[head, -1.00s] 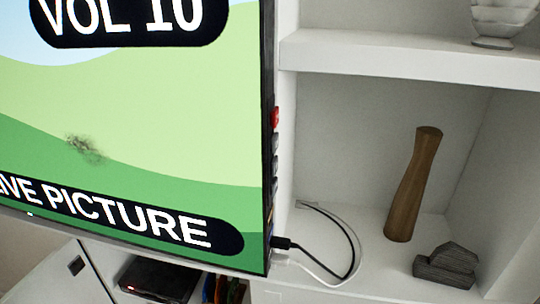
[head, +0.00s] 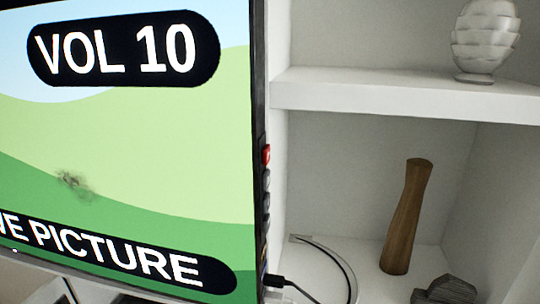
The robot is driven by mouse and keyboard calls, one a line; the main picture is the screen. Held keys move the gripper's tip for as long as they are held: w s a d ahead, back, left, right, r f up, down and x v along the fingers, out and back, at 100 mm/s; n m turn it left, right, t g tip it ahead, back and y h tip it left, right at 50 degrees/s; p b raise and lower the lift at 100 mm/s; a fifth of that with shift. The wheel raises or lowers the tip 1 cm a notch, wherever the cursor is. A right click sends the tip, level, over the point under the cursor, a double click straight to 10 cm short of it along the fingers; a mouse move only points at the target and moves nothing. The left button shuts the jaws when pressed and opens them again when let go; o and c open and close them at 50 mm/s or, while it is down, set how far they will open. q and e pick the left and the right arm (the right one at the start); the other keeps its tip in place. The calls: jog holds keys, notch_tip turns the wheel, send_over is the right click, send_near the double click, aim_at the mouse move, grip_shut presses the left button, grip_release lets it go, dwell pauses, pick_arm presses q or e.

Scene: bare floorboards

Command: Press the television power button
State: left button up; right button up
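The television (head: 130,130) fills the left side of the head view. Its screen is lit, with the words "VOL 10" and part of "LIVE PICTURE" over green hills and sky. A red button (head: 266,155) sits on its right side edge, at the top of a column of several dark buttons (head: 266,199). No label on the red button can be read. Neither of my grippers is in view.
White shelves (head: 400,95) stand right of the television. They hold a pale layered ornament (head: 485,40), a tall wooden vase (head: 407,215) and a dark grey object (head: 447,291). A black cable (head: 300,287) plugs in below the buttons.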

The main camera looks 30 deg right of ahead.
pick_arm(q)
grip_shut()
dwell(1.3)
